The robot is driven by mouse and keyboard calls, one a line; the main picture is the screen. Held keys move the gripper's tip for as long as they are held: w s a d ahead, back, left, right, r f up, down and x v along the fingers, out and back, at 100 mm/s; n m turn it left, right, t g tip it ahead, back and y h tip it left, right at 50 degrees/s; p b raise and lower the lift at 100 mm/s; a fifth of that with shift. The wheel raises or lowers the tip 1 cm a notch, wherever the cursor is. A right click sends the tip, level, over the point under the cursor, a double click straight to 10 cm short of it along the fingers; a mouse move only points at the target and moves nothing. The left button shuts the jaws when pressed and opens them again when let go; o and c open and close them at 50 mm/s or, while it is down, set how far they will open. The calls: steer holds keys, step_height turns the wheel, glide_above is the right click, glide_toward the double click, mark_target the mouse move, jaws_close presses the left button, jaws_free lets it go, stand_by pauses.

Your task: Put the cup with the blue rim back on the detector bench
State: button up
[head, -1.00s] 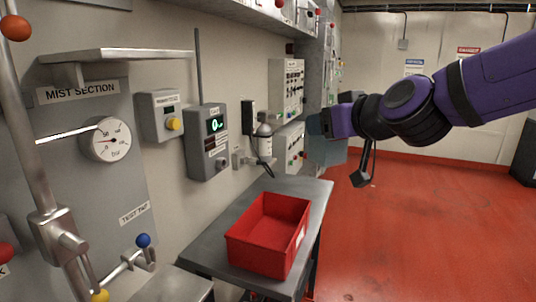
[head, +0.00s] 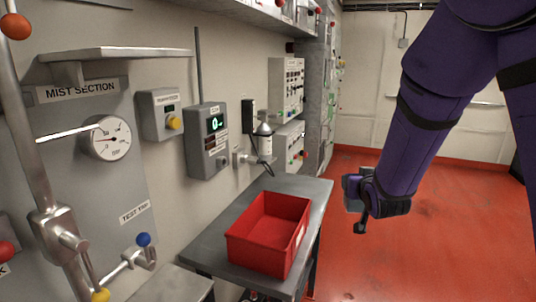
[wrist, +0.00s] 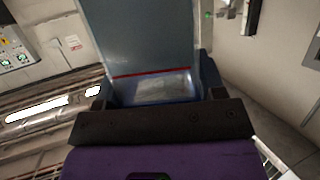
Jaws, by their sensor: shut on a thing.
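My gripper (wrist: 155,88) is shut on a smooth grey-blue thing (wrist: 147,40) in the wrist view. Its sides run up out of the frame, and a thin red line crosses it near the jaws. I see no clear blue rim on it and cannot tell for sure that it is the cup. In the head view my gripper (head: 356,191) is in the air right of the grey bench (head: 225,246); the held thing is mostly hidden there. No label shows whether this is the detector bench. No other cup is clear.
A red bin (head: 262,257) stands on the grey bench. A wall panel marked MIST SECTION (head: 80,91) carries a gauge (head: 110,138), with a blue-knobbed tap (head: 144,240) below. Grey control boxes (head: 208,140) line the wall. The red floor (head: 420,250) on the right is clear.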

steer(key=w+d+f+m+h, duration=0.1)
steer(key=w+d+f, duration=0.2)
steer(key=f, duration=0.2)
steer(key=w+d+f+m+g+h, duration=0.1)
steer(key=w+d+f+h, duration=0.1)
steer(key=f, duration=0.4)
steer(key=shift+w+d+f+m, duration=0.15)
steer(key=shift+w+d+m, duration=0.25)
steer(key=shift+d, duration=0.4)
steer(key=s+f+n+y, duration=0.1)
steer(key=s+f, duration=0.3)
steer(key=f, duration=0.4)
steer(key=s+f+n+t+y, duration=0.1)
steer(key=s+f, duration=0.3)
steer(key=f, duration=0.4)
steer(key=shift+a+n+y, duration=0.15)
steer(key=shift+n+y, duration=0.55)
steer(key=shift+y, duration=0.2)
